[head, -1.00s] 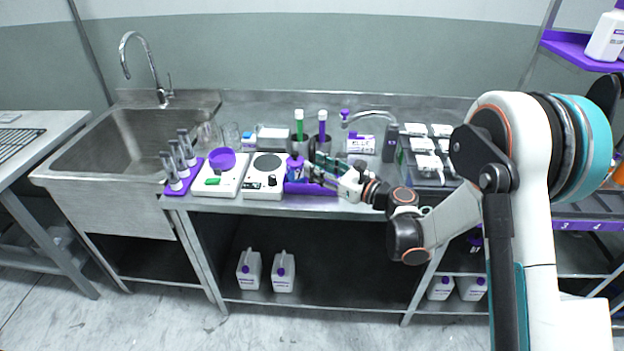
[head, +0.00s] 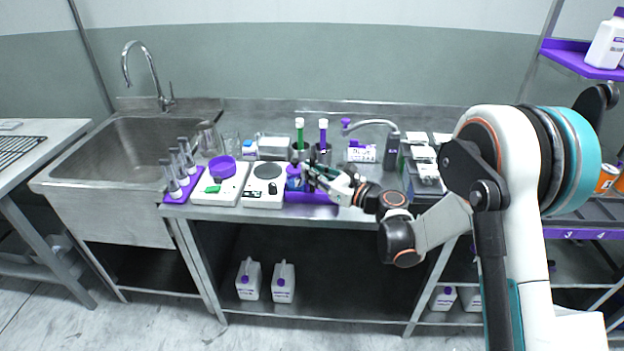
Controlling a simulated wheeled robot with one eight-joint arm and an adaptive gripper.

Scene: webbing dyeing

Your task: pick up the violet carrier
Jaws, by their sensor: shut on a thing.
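A violet, pale-banded piece (head: 293,173), which I take for the violet carrier, is at the front of the steel bench, right of the white hotplate. It stands at or just above a low violet tray (head: 312,197) by the bench's front edge. My gripper (head: 309,174) reaches in from the right, over that tray. Its dark fingers are closed at the violet piece's right side. The exact contact is too small to see, and the fingers hide part of the piece. I cannot tell whether it is clear of the tray.
Two grey cups with a green rod (head: 300,133) and a violet rod (head: 323,133) stand close behind my gripper. The hotplate (head: 264,186) is at left, a curved grey spout (head: 391,150) at right. A violet rack (head: 176,195) holds several tubes by the sink (head: 120,148).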

